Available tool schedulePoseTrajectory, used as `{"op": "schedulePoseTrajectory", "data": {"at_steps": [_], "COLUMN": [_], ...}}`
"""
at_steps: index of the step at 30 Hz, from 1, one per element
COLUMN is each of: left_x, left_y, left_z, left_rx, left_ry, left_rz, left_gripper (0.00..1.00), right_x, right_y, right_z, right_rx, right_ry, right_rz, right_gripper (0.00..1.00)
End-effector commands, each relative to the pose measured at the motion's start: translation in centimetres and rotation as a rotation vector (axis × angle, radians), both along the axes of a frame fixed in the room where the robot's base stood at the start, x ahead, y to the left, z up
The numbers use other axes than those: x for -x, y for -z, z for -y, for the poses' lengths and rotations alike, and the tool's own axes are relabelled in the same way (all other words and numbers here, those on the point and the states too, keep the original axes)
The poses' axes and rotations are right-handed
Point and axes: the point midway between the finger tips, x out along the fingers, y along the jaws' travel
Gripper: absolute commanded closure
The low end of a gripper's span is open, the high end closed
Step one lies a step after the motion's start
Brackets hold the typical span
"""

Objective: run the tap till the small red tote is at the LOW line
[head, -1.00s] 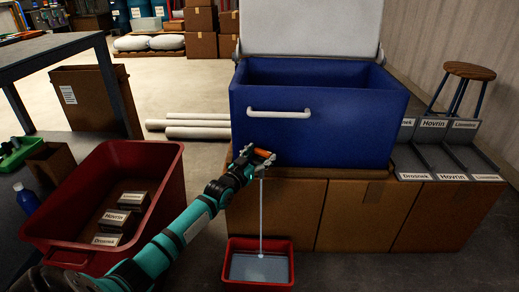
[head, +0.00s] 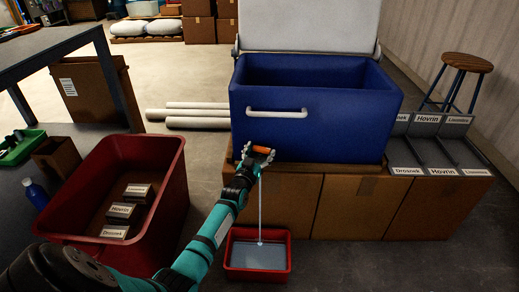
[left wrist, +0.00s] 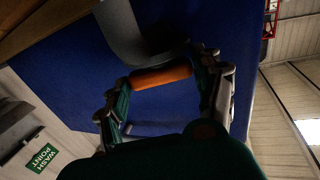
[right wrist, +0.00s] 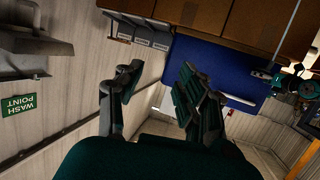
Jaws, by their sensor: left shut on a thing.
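The small red tote (head: 256,275) stands on the floor below the blue cooler (head: 310,115). A thin stream (head: 260,210) falls into it, and grey-blue water (head: 250,258) covers its bottom. I cannot make out a LOW line on its walls. The tap's orange handle (head: 262,150) is at the cooler's lower front. My left gripper (head: 257,153) is shut on this handle, which also shows between its fingers in the left wrist view (left wrist: 160,77). My right gripper (right wrist: 155,90) is open and empty in the right wrist view, with the cooler beyond it.
A large red tote (head: 168,185) holding several labelled blocks stands left of my left arm. Cardboard boxes (head: 345,205) support the cooler. Labelled grey bins (head: 430,157) and a stool (head: 466,63) are at right. The floor right of the small tote is clear.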

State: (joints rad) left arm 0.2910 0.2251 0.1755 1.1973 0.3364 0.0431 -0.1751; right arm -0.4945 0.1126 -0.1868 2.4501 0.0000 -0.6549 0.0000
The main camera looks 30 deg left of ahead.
Motion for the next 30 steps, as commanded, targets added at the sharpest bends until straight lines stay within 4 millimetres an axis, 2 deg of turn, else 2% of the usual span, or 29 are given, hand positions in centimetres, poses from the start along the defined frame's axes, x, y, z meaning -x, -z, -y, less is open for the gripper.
{"op": "schedulePoseTrajectory", "data": {"at_steps": [6, 15, 24, 30], "left_x": [-0.1, -0.2, -0.3, -0.4], "left_y": [-0.2, -0.2, -0.1, -0.1], "left_z": [0.2, 0.4, 0.6, 0.6], "left_rx": [0.004, 0.006, 0.005, 0.004], "left_ry": [-0.053, -0.14, -0.234, -0.283], "left_rz": [-0.001, 0.0, 0.0, 0.001], "left_gripper": [0.65, 0.65, 0.65, 0.65], "right_x": [2.6, 7.3, 11.2, 12.8], "right_y": [3.9, 7.8, 9.6, 10.0], "right_z": [1.3, 3.1, 4.4, 4.9], "right_rx": [0.061, 0.13, 0.173, 0.187], "right_ry": [0.018, 0.039, 0.056, 0.061], "right_rz": [-0.258, -0.566, -0.771, -0.845], "right_gripper": [0.62, 0.62, 0.62, 0.62]}}
